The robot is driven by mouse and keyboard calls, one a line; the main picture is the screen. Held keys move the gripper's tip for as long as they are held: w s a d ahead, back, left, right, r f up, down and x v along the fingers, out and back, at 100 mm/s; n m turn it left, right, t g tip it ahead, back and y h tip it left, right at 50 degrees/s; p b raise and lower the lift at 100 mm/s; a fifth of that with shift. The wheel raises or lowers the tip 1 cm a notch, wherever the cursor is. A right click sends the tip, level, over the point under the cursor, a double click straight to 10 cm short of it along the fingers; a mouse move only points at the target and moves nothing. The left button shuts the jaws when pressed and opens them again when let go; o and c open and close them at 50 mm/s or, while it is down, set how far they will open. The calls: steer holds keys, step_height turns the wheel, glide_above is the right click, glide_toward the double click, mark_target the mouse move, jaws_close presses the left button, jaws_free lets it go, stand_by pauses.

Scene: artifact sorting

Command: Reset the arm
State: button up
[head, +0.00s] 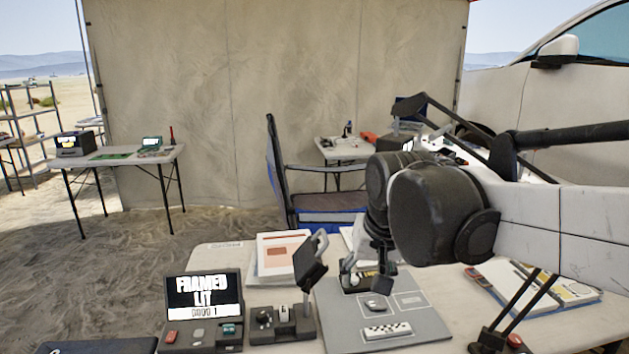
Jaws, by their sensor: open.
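My arm reaches in from the right, and its large black wrist joint (435,210) fills the right middle of the head view. My gripper (381,262) hangs below the wrist, pointing down over the back of a grey board (340,318) on the near table. It is small and dark here, open, and I see nothing held in it. A dark rounded piece (376,306) and a pale speckled piece (388,331) lie on the board. Small items (358,280) behind them, close to the gripper, are partly hidden.
A display box (203,300) reading "FRAMED LIT" and a small device with a tilted dark head (309,260) stand left of the board. Papers (279,257) lie behind. An open notebook (540,285) lies right. A folding chair (330,205) stands beyond the table.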

steer(key=s+d+f+t, duration=0.1)
steer(key=s+d+f, duration=0.2)
steer(key=s+d, duration=0.2)
steer(key=s+d+f+t+h, duration=0.1)
steer(key=s+d+f+t, duration=0.1)
steer(key=s+d, duration=0.3)
steer(key=s+f, duration=0.1)
steer(key=s, duration=0.3)
steer(key=shift+s+d, duration=0.25)
steer(key=shift+d, duration=0.15)
stand_by(2.1)
